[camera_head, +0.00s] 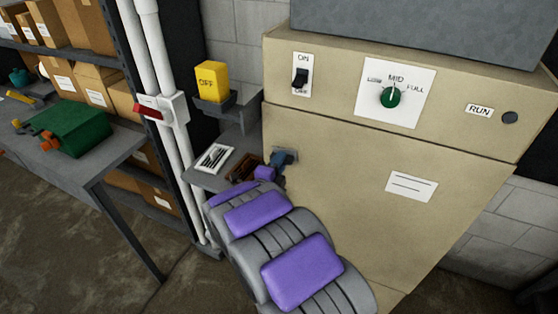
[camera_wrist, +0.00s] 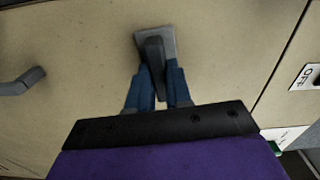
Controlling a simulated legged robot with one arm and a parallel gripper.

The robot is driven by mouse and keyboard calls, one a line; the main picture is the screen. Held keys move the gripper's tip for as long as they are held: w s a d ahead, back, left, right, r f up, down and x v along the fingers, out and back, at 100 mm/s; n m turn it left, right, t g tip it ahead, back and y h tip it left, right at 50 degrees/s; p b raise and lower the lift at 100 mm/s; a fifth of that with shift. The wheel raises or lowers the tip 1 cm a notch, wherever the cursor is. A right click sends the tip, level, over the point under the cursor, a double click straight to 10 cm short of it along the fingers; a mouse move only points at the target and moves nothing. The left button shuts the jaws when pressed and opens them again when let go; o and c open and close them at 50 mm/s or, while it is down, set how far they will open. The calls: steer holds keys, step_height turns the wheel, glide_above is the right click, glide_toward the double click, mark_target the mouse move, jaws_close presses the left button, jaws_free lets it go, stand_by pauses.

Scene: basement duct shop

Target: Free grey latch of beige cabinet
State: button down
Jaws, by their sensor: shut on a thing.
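The beige cabinet (camera_head: 350,160) stands at the right in the head view, its front panel broad and closed; its panel also fills much of the wrist view (camera_wrist: 80,50). The grey latch (camera_wrist: 155,45) shows in the wrist view as a light grey plate with a darker lever standing out from it. My gripper (camera_wrist: 158,75) has its blue fingers on both sides of the lever and is shut on it. In the head view my gripper (camera_head: 284,158) is at the cabinet's left edge, where it and my arm mostly hide the latch.
A grey handle (camera_wrist: 22,82) sticks out of the panel in the wrist view. The cabinet top has an ON/OFF switch (camera_head: 300,78) and a green dial (camera_head: 390,97). Left of it are a yellow OFF block (camera_head: 212,82), white pipes (camera_head: 165,60) and a workbench with a green box (camera_head: 82,128).

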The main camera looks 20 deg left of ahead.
steer(key=shift+s+a+f+n+p, duration=0.1)
steer(key=shift+n+p, duration=3.55)
steer(key=shift+n, duration=0.5)
steer(key=shift+f+n+p, duration=0.1)
steer(key=shift+n+p, duration=3.55)
steer(key=shift+n, duration=0.5)
steer(key=c, duration=1.1)
jaws_free()
steer(key=shift+a, duration=0.15)
steer(key=shift+o, duration=0.3)
steer(key=shift+r, duration=0.1)
